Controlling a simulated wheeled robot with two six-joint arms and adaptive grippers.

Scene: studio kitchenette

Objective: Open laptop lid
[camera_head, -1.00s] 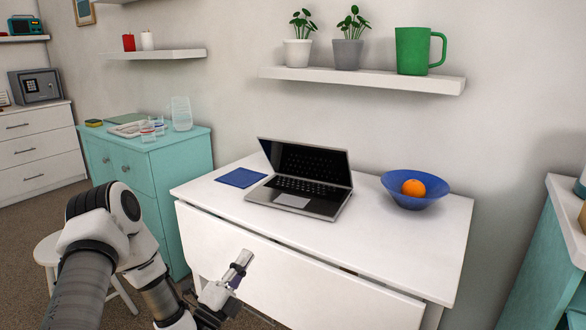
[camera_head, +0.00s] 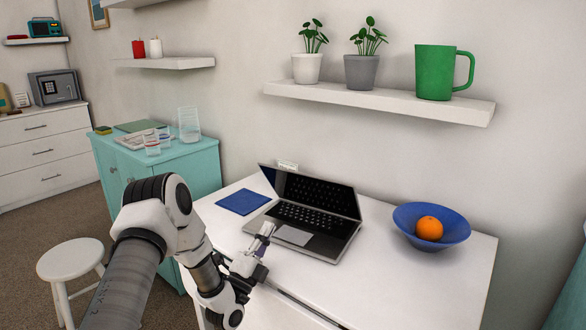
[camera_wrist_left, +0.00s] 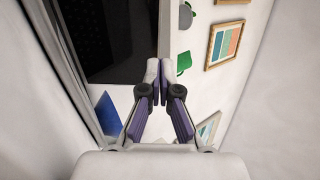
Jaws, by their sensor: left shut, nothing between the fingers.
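The laptop (camera_head: 312,220) stands on the white table (camera_head: 400,290) with its lid (camera_head: 318,192) raised and leaning back. Its dark screen and keyboard show in the head view. My left gripper (camera_head: 266,231) is shut and empty at the front left corner of the laptop base; I cannot tell whether it touches it. In the left wrist view the shut fingertips (camera_wrist_left: 161,69) appear beside a dark panel with a grey edge, which looks like part of the laptop (camera_wrist_left: 115,35). My right gripper is not in view.
A blue mat (camera_head: 244,202) lies left of the laptop. A blue bowl (camera_head: 455,230) with an orange (camera_head: 429,228) stands to the right. A shelf (camera_head: 390,104) with two plants and a green mug (camera_head: 440,72) hangs above. The table's front right is clear.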

